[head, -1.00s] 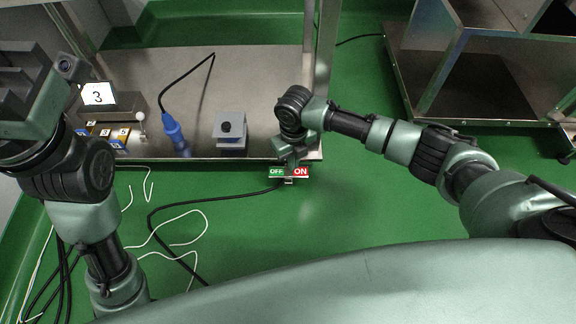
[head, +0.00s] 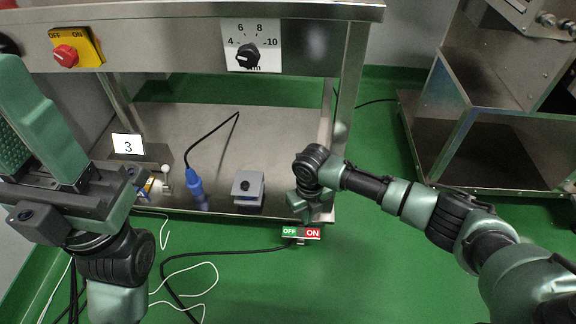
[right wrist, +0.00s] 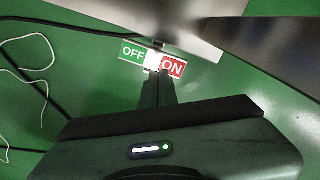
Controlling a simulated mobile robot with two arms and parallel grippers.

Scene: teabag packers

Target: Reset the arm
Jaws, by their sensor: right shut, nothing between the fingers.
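My right gripper (head: 304,214) hangs at the front right corner of the steel bench's lower shelf (head: 270,150), close above the OFF/ON switch (head: 301,233). In the right wrist view the right gripper (right wrist: 159,84) is shut and empty, its tips beside the switch (right wrist: 153,58) between the green OFF and red ON labels. I cannot tell whether the tips touch it. My left gripper (head: 35,150) is raised at the left edge, with wide green fingers partly cut off by the frame; its opening is not clear.
On the shelf are a card marked 3 (head: 128,144), a blue plug (head: 194,184) with a black cable and a grey box with a black button (head: 247,188). The upper panel has a yellow OFF/ON switch (head: 76,48) and a dial (head: 247,56). Cables lie on the green floor.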

